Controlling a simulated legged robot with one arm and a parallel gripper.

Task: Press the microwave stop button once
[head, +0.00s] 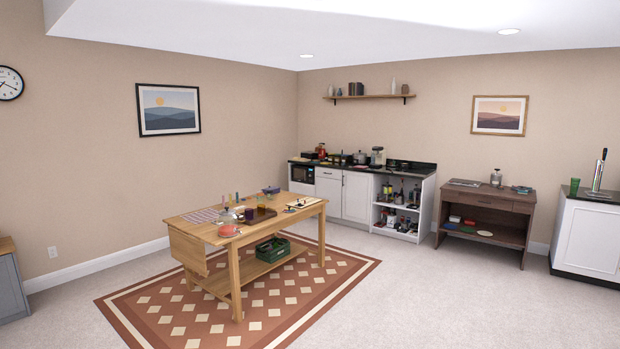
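The microwave (302,174) is a small dark-fronted box. It is built into the left end of the white cabinet run, under the dark countertop in the far corner of the room. It is far away, and its stop button is too small to make out. Its door looks shut, though at this size I cannot be certain. My gripper and arm do not show in the head view.
A wooden table (178,225) laden with several items stands on a patterned rug (285,316), partly between me and the cabinets (356,197). A dark wooden desk (511,207) stands right of them. Carpet (405,290) is clear at right of the rug.

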